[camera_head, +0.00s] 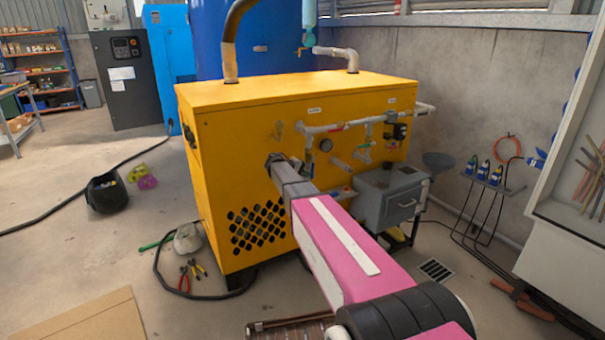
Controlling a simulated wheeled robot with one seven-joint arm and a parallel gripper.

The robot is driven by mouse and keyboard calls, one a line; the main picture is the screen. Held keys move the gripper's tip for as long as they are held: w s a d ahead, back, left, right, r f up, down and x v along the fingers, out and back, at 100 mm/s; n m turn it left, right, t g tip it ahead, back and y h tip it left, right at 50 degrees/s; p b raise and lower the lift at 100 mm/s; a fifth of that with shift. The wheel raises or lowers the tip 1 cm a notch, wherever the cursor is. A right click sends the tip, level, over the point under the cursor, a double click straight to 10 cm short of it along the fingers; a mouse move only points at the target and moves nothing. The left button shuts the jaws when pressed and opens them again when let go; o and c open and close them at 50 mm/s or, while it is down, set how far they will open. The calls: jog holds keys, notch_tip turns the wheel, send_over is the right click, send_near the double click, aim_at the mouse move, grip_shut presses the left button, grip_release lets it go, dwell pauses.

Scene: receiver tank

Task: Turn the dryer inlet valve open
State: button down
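The yellow dryer cabinet (225,170) stands in the middle of the head view. White pipework (350,124) with several small fittings runs across its front panel. A valve with a blue part (309,144) sits at the left end of this pipework, and a small red part shows near the pipe's middle. Labels are too small to read, so I cannot tell which valve is the inlet. My gripper (274,160) is close to the panel, left of and slightly below the blue-marked valve. My pink and grey arm hides part of the panel. Finger opening and contact are unclear.
A round gauge (326,145) sits on the panel. A grey box (392,198) stands right of my arm. Pliers (190,273), a black cable and a dark bucket-like object (106,192) lie on the floor at left. A white cabinet (570,215) stands at right.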

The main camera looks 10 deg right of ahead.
jog(key=shift+w+d+f, duration=0.1)
jog(key=shift+d+f, duration=0.1)
jog(key=shift+d, duration=0.25)
dwell(0.4)
jog(key=s+a, duration=0.4)
jog(key=a, duration=0.9)
jog(key=s+d+f+m+g+y, duration=0.1)
jog(key=s+f+y, duration=0.3)
jog(key=s, duration=0.7)
jog(key=s+d+f+m+g+y, duration=0.1)
jog(key=s+f+y, duration=0.2)
jog(key=s, duration=0.8)
jog(key=s+d+f+m+g+y, duration=0.1)
jog(key=s+f+y, duration=0.3)
jog(key=s, duration=0.7)
jog(key=shift+s+d+f+m+g+y, duration=0.15)
jog(key=shift+s+f+m+g+y, duration=0.2)
jog(key=shift+f, duration=0.45)
